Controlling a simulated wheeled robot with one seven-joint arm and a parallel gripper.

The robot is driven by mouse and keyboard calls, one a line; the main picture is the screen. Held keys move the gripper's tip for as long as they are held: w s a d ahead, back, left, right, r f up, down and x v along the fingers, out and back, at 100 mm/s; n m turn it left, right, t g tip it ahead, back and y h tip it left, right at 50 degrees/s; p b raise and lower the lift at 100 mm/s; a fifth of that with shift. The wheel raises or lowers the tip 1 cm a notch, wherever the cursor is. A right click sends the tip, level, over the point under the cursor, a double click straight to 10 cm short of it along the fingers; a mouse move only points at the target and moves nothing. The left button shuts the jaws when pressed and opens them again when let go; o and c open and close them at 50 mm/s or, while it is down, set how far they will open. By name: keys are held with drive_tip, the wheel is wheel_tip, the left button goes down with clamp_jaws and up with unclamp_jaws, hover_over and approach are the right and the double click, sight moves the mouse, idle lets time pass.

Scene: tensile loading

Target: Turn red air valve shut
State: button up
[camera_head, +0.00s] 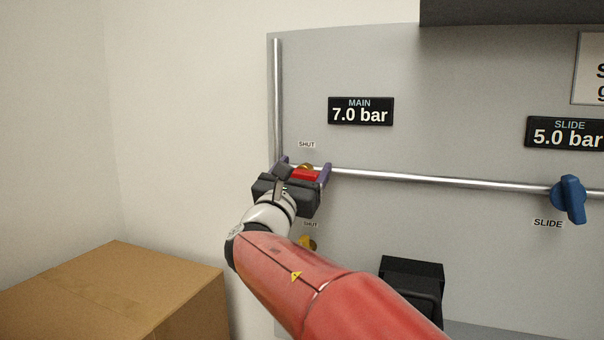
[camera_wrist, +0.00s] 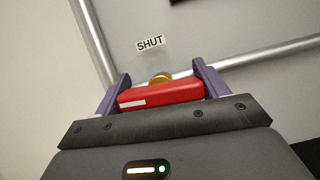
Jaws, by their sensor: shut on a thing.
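The red air valve handle (camera_head: 306,174) sits on the silver pipe at the left of the grey panel, just below a SHUT label (camera_head: 307,144). My gripper (camera_head: 307,172) is at the handle, one purple finger at each end of it. In the wrist view the red handle (camera_wrist: 160,95) lies lengthwise between the two fingers (camera_wrist: 160,90), with a brass fitting (camera_wrist: 160,77) behind it. The handle runs roughly across the picture, close to the line of the horizontal pipe. My gripper is shut on the handle. The SHUT label (camera_wrist: 150,42) also shows above it there.
The MAIN display (camera_head: 360,111) reads 7.0 bar; the SLIDE display (camera_head: 568,132) reads 5.0 bar. A blue valve handle (camera_head: 570,199) is on the right. A brass part (camera_head: 308,243) shows below my gripper. A black box (camera_head: 412,285) and a cardboard box (camera_head: 115,290) stand lower down.

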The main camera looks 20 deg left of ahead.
drive_tip(key=m+h+b, duration=0.1)
drive_tip(key=m, duration=0.2)
drive_tip(key=m+g+h+b, duration=0.1)
drive_tip(key=m, duration=0.2)
drive_tip(key=shift+d+f+h, duration=0.1)
drive_tip(key=shift+f+h, duration=0.05)
drive_tip(key=shift+h, duration=0.25)
drive_tip(key=m+g+h, duration=0.1)
drive_tip(key=m, duration=0.2)
drive_tip(key=m+h, duration=0.1)
drive_tip(key=m, duration=0.2)
drive_tip(key=shift+d+g+b, duration=0.1)
drive_tip(key=shift+g+b, duration=0.3)
drive_tip(key=m+g, duration=0.1)
drive_tip(key=m, duration=0.1)
drive_tip(key=m+g+h, duration=0.1)
drive_tip(key=m, duration=0.2)
drive_tip(key=shift+p, duration=0.3)
drive_tip(key=shift+d+f+m+g+p, duration=0.15)
drive_tip(key=shift+m+g, duration=0.15)
drive_tip(key=shift+m, duration=0.55)
drive_tip(key=shift+a+f+m+g+p, duration=0.15)
drive_tip(key=shift+m+g, duration=0.15)
drive_tip(key=shift+m, duration=0.55)
drive_tip(key=shift+d, duration=0.1)
drive_tip(key=o, duration=1)
drive_tip(key=shift+s, duration=0.1)
